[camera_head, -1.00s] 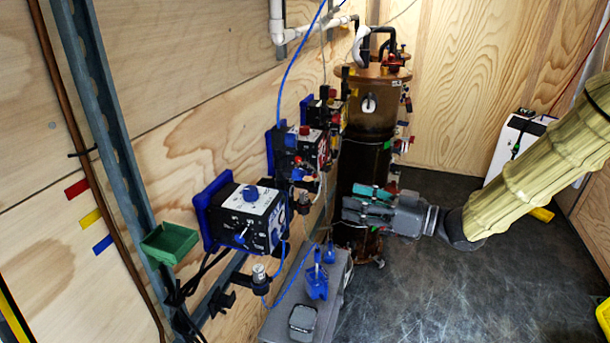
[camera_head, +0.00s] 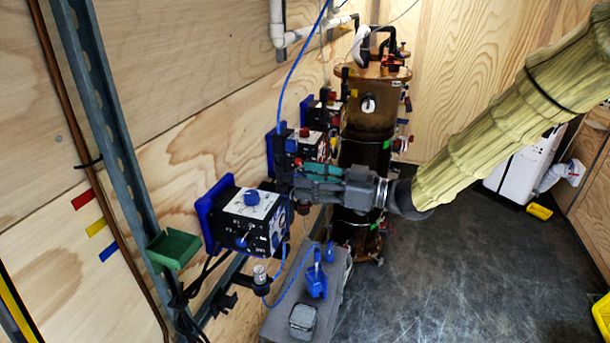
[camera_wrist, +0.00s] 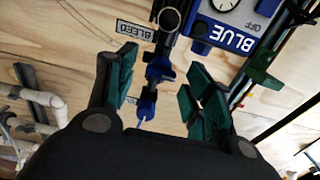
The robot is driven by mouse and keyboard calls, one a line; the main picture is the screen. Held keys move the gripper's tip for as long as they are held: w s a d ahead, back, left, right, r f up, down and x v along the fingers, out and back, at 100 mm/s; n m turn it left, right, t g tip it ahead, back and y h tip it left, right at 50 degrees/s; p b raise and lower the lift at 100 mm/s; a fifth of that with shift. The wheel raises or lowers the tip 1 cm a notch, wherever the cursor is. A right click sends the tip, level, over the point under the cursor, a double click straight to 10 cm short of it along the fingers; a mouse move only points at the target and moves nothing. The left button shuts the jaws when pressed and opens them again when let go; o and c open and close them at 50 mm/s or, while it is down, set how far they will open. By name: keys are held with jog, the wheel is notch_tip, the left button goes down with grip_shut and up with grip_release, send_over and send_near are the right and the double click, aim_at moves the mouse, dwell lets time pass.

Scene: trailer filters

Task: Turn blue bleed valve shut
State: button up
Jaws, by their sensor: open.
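Below the fitting is a blue piece (camera_wrist: 147,106) with a thin light-blue line; I cannot tell how the valve is turned. My gripper (camera_wrist: 163,92) is open, with green-padded fingers on either side of this fitting in the picture. No contact is visible. In the head view my gripper (camera_head: 298,184) is at the boxes and hides the fitting.
A nearer control box (camera_head: 247,215) with a blue knob is just left of my gripper. More boxes (camera_head: 311,145) are behind it, and a tall brown cylinder (camera_head: 368,125) stands close by. A grey bench (camera_head: 330,290) lies below with a blue tool. Open floor (camera_head: 450,270) is to the right.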

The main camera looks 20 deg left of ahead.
jog(key=shift+a, duration=0.65)
jog(key=shift+c, duration=0.4)
jog(key=c, duration=1)
jog(key=shift+o, duration=0.2)
jog(key=shift+w+m+p, duration=0.1)
jog(key=shift+m+p, duration=1.4)
jog(key=shift+p, duration=0.2)
jog(key=o, duration=1)
jog(key=shift+o, duration=0.2)
